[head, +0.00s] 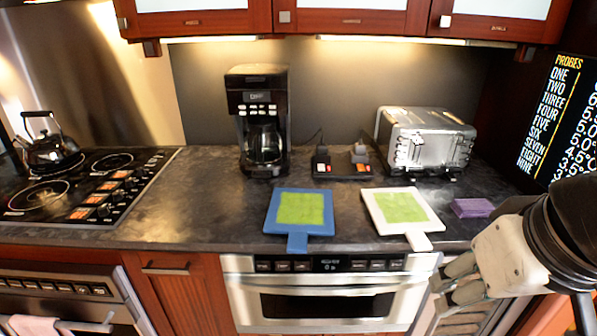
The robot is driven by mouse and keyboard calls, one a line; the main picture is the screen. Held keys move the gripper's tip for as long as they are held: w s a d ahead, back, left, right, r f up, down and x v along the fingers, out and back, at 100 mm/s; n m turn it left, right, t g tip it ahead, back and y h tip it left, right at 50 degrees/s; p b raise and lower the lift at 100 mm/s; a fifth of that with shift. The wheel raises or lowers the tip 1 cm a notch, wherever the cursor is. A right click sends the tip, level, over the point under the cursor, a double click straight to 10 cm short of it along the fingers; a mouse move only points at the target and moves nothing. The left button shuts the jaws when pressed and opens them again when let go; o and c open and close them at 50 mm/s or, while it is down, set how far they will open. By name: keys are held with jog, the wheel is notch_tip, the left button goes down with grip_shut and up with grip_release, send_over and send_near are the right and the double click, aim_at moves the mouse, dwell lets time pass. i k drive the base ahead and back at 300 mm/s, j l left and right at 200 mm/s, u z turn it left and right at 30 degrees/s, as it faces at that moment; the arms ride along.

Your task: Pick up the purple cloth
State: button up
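The purple cloth (472,208) is a small folded block lying flat on the dark countertop. It is at the right, near the front edge, just right of the white-framed board. My gripper (452,281) is at the lower right, in front of the counter edge and apart from the cloth. Its fingers point left. I cannot tell how far apart they are, and I see nothing held in them.
A blue-framed board (272,222) and a white-framed board (433,222) lie left of the cloth, handles overhanging the counter edge. A toaster (425,139) and a coffee maker (258,118) stand behind. A stove (85,185) with a kettle (48,150) is left. The microwave drawer (330,294) is below.

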aim_at(463, 208)
jog(key=z, duration=0.7)
jog(key=i+l+u, duration=0.15)
jog(key=i+l, duration=0.5)
jog(key=i+l+u, duration=0.15)
jog(key=i+l, duration=0.45)
